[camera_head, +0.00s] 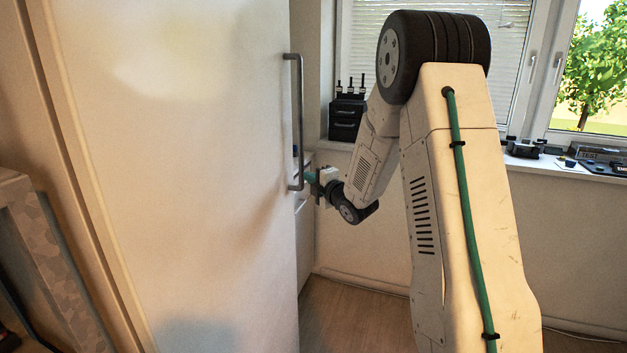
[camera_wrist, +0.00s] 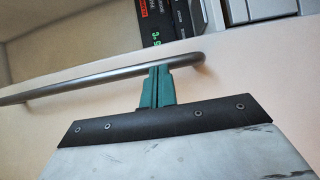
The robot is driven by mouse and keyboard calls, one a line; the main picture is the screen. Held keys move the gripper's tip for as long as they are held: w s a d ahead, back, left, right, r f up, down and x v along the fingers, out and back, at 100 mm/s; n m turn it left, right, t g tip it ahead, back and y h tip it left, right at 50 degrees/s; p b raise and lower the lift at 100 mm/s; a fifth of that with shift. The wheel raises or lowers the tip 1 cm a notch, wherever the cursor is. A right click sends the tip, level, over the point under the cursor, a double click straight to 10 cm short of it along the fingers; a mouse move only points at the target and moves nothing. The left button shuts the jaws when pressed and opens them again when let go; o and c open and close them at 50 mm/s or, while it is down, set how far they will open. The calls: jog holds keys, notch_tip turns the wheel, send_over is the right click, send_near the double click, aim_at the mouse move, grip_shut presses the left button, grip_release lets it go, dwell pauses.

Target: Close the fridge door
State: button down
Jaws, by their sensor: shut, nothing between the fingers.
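The fridge door (camera_head: 190,150) is a large pale panel filling the left half of the head view. A grey vertical bar handle (camera_head: 299,95) runs along its right edge. How far the door stands open I cannot tell. My gripper (camera_head: 311,178) is beside the handle's lower end. In the wrist view its green fingers (camera_wrist: 160,76) are together, with nothing between them, and their tips overlap the end of the handle (camera_wrist: 90,83). Whether they touch it I cannot tell. The door (camera_wrist: 235,65) also shows there behind the handle.
A black drawer box (camera_head: 346,118) stands by the window, and small items lie along the windowsill (camera_head: 570,165) at right. Wooden floor (camera_head: 350,315) shows between the door and my arm. A grey patterned frame (camera_head: 45,270) stands at the lower left.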

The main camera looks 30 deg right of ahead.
jog(key=s+d, duration=0.1)
jog(key=s, duration=1.3)
jog(key=shift+r, duration=0.1)
